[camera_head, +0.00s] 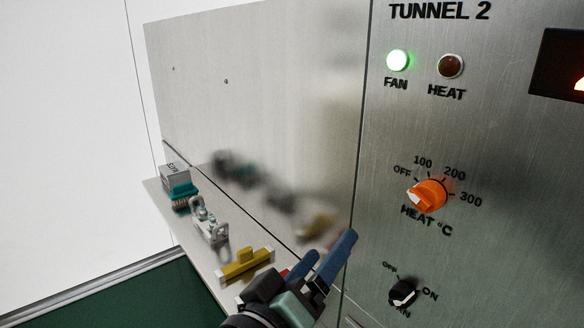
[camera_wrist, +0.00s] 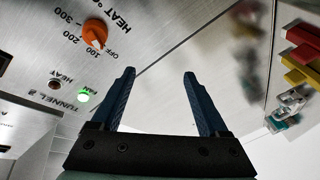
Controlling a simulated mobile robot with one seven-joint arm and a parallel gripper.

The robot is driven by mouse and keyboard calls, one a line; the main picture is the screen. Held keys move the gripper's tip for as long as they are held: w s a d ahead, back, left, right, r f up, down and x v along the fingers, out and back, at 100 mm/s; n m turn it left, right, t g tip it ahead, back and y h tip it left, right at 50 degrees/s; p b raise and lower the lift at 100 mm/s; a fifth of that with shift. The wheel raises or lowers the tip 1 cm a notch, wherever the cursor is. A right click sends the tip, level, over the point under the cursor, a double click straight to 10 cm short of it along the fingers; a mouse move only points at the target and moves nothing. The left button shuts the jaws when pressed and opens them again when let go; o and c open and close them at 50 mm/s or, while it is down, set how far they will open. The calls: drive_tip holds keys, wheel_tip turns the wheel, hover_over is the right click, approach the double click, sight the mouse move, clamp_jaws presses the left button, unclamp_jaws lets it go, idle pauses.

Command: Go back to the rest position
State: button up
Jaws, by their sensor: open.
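My gripper (camera_head: 330,247) is at the lower middle of the head view, in front of the metal panel and left of the knobs. Its two blue fingers are apart with nothing between them; they also stand apart in the wrist view (camera_wrist: 159,75). The orange heat knob (camera_head: 428,195) is on the Tunnel 2 panel, and the black fan knob (camera_head: 403,292) is below it. The green fan lamp (camera_head: 397,60) is lit. The heat lamp (camera_head: 450,66) is dark red. My gripper touches neither knob.
On a narrow ledge at left stand a grey and teal brush-like block (camera_head: 177,185), a grey metal bracket (camera_head: 210,222) and a yellow part (camera_head: 246,264) near my gripper. A red part (camera_wrist: 303,40) shows in the wrist view. A dark display (camera_head: 560,65) is at upper right.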

wheel_tip(320, 180, up, 22)
drive_tip(key=s+a+m+t+y+p, duration=0.1)
drive_tip(key=a+m+t+y+p, duration=0.15)
drive_tip(key=t+y, duration=0.35)
drive_tip(key=s+a+r+t+y+p, duration=0.1)
drive_tip(key=s+r+t+y+p, duration=0.1)
drive_tip(key=s+r+t, duration=0.4)
wheel_tip(320, 180, up, 8)
drive_tip(key=s+y, duration=0.1)
drive_tip(key=s, duration=0.2)
drive_tip(key=shift+a+m+p, duration=0.35)
drive_tip(key=shift+a, duration=0.05)
drive_tip(key=shift+w+f, duration=0.1)
drive_tip(key=shift+f, duration=0.05)
